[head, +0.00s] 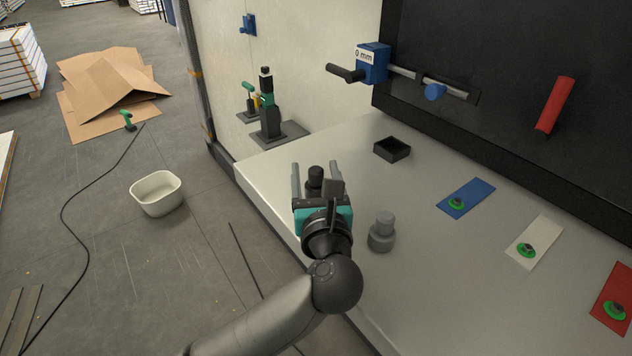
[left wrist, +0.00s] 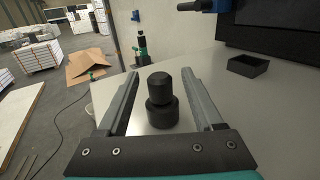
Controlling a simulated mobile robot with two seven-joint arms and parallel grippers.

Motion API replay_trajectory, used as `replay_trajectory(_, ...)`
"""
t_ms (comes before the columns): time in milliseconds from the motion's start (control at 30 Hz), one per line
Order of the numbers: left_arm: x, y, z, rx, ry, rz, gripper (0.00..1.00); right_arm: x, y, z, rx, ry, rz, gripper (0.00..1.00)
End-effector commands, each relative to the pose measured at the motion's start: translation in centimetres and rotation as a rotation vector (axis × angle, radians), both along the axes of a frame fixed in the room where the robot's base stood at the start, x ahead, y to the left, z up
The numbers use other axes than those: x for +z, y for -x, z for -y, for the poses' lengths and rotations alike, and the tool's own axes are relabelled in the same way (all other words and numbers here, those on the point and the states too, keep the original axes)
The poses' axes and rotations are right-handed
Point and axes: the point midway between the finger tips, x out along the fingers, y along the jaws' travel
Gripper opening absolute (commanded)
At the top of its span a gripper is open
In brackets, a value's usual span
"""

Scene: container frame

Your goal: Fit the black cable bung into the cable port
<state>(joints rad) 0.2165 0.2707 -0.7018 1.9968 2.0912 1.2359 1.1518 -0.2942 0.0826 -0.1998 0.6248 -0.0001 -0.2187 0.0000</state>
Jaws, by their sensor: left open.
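The black cable bung (head: 315,177) stands upright on the pale worktop near its left edge, a narrow knob on a wider body. My left gripper (head: 314,171) is open, with one finger on each side of the bung. In the left wrist view the bung (left wrist: 161,101) sits between the two spread fingers, with a gap on both sides. The gripper hides the bung's lower part in the head view. I cannot make out which thing is the cable port. My right gripper is not in view.
A grey bung-shaped piece (head: 382,232) stands right of my gripper. A black open box (head: 392,149) is farther back. Blue (head: 477,192), white (head: 543,232) and red (head: 606,287) mats carry green-ringed pieces. A blue fixture (head: 372,64) and red handle (head: 557,103) are on the dark back wall.

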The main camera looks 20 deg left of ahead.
Motion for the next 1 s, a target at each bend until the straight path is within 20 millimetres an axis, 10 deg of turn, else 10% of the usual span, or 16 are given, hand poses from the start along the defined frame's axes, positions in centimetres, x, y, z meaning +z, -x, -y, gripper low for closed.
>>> replay_trajectory(500, 0.0, -2.6, -1.0, -0.001, 0.000, 0.000, 0.67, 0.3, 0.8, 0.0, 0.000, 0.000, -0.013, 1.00)
replay_trajectory(1000, 0.0, -2.6, -1.0, 0.000, 0.000, 0.000, 0.11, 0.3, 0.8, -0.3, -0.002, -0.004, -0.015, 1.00)
